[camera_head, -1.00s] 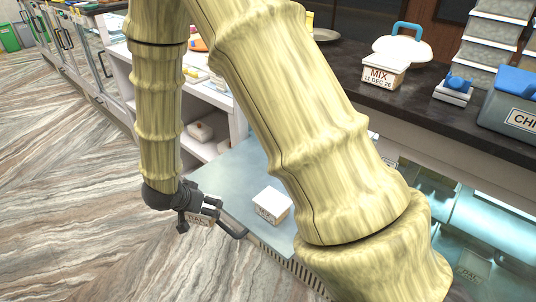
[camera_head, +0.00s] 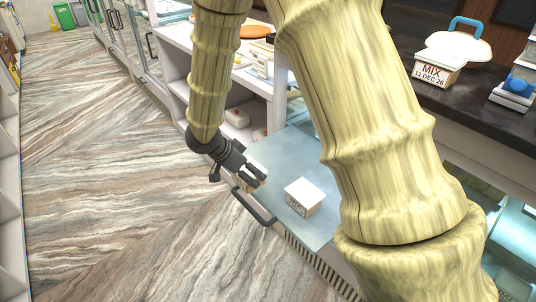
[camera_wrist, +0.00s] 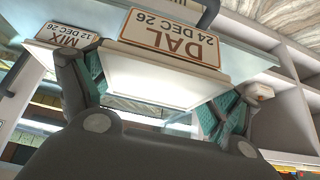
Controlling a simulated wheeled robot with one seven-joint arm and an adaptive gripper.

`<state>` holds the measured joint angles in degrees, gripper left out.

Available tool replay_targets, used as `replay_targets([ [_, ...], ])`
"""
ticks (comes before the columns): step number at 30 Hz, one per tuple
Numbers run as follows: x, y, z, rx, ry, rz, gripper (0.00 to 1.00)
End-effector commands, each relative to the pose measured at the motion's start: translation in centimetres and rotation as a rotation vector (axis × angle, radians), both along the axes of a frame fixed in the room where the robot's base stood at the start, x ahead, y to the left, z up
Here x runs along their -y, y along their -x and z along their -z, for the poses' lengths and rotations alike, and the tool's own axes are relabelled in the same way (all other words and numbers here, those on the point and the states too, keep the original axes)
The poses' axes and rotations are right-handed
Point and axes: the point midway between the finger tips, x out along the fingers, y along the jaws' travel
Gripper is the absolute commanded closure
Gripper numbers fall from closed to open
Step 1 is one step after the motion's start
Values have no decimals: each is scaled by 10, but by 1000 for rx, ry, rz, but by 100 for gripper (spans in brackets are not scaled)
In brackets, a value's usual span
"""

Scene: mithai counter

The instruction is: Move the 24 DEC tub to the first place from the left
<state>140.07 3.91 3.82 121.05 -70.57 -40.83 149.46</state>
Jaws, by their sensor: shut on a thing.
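My gripper (camera_head: 250,170) is shut on the DAL 24 DEC 26 tub (camera_wrist: 170,40). In the wrist view the tub lies between the two fingers, with its label upside down. In the head view the gripper is by the left edge of the pale blue surface (camera_head: 275,158), and only a little of the held tub shows. The MIX 12 DEC 26 tub (camera_wrist: 68,37) shows beside it in the wrist view. In the head view this white-lidded tub (camera_head: 305,195) stands on the surface, right of my gripper. I cannot tell whether the held tub touches the surface.
A dark handle (camera_head: 254,207) sticks out at the surface's front edge. White shelving (camera_head: 180,75) stands behind. A MIX 11 DEC 26 tub (camera_head: 436,70) and a white scale with a blue item (camera_head: 513,93) are on the dark counter (camera_head: 480,115). Floor at left is clear.

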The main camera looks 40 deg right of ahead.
Motion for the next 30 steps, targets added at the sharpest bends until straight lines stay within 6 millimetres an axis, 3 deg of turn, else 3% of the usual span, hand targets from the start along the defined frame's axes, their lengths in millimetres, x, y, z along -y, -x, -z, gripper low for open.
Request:
replay_targets([
  [18,75,-52,7,-1,-1,3,43],
  [30,97,-68,10,1,0,1,43],
])
